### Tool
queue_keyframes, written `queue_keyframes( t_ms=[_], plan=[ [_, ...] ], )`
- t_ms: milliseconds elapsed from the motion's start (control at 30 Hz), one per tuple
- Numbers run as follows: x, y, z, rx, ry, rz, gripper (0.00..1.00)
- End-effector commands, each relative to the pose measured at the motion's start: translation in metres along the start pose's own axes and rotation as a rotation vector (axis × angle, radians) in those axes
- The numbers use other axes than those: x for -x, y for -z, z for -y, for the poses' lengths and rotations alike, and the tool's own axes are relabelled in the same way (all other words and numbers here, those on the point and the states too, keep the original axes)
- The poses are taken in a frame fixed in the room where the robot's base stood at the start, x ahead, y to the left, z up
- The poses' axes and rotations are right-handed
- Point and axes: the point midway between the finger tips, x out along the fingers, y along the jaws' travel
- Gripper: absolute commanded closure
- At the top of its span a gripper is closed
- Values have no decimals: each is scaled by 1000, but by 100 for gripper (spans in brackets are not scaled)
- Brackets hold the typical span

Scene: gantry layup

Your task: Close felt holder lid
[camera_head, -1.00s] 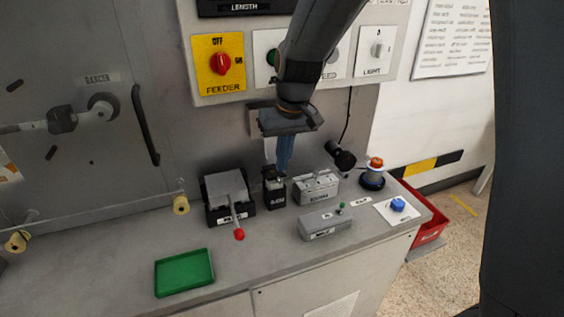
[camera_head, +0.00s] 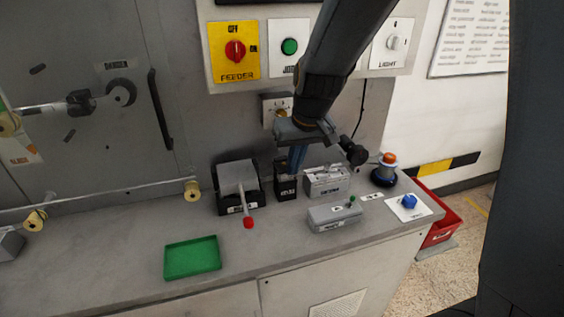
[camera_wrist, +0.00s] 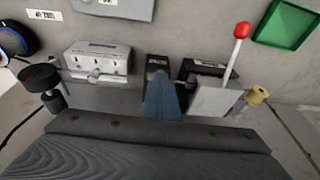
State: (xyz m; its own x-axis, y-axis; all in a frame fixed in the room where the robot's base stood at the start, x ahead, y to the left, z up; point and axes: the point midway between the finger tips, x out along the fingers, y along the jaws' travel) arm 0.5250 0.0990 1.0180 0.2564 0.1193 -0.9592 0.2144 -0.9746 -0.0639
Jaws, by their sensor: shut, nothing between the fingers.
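My gripper (camera_head: 294,170) points down with its blue-grey fingers shut and empty. It is over or just behind a small black box (camera_head: 286,190) with a white label, which seems to be the felt holder. In the wrist view the shut fingers (camera_wrist: 160,82) cover part of this black box (camera_wrist: 157,63), whose labelled face shows beyond the tips. I cannot tell whether the fingers touch it. The lid is mostly hidden behind the fingers, and its angle cannot be told.
A grey device with a red-tipped lever (camera_head: 249,222) stands left of the box. A grey switch box (camera_head: 327,181) is close at right, with a lower grey box (camera_head: 334,217) in front. A green tray (camera_head: 192,257) lies front left. The wall panel (camera_head: 262,90) rises behind.

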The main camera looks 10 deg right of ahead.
Motion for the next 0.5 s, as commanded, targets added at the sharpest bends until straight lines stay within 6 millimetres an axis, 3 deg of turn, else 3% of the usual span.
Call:
queue_keyframes(
  t_ms=[167,500],
  plan=[
    [-12,-10,-2,-2,0,3,100],
    [-12,-11,1,2,1,4,100]
  ],
)
